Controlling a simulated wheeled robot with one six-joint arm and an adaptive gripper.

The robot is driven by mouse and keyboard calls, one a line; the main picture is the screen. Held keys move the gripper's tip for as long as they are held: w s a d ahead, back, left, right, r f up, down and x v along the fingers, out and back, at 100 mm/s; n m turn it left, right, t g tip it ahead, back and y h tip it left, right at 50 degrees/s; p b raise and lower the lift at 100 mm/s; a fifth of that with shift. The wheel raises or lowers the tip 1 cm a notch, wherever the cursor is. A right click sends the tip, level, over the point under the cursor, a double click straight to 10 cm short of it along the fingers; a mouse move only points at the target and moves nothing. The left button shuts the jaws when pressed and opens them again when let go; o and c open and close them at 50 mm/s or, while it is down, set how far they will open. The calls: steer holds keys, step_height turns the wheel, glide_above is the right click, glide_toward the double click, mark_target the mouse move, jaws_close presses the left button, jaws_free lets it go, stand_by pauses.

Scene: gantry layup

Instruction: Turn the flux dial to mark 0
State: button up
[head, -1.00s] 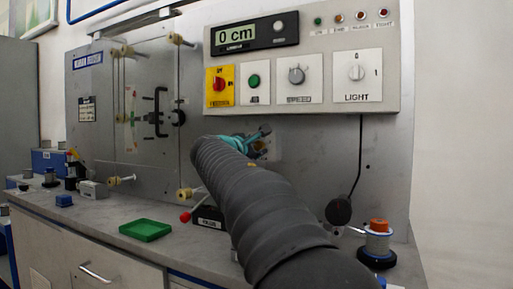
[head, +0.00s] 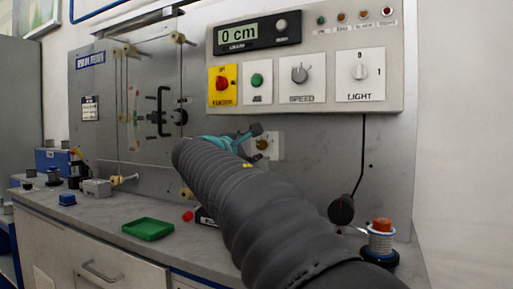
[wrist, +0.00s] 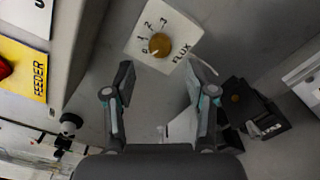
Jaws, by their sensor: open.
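The flux dial is a round brass knob (wrist: 160,45) on a white square plate (wrist: 181,29) marked 0, 1, 2, 3 and FLUX in the wrist view. I cannot make out which mark it points to. In the head view the brass knob (head: 262,145) shows on the panel just right of my gripper (head: 250,141). In the wrist view my gripper (wrist: 163,80) is open and empty, its two dark and teal fingers spread, with the dial ahead of and between the fingertips. It looks apart from the dial.
Above the dial is a control box (head: 305,118) with display, switches and lamps. A black cable with a round black end (head: 341,210) hangs to the right. A green tray (head: 148,229) and an orange-topped spool (head: 381,238) stand on the bench. A black box (wrist: 252,110) sits right of the fingers.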

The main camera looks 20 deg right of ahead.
steer(key=v, duration=0.6)
stand_by(0.4)
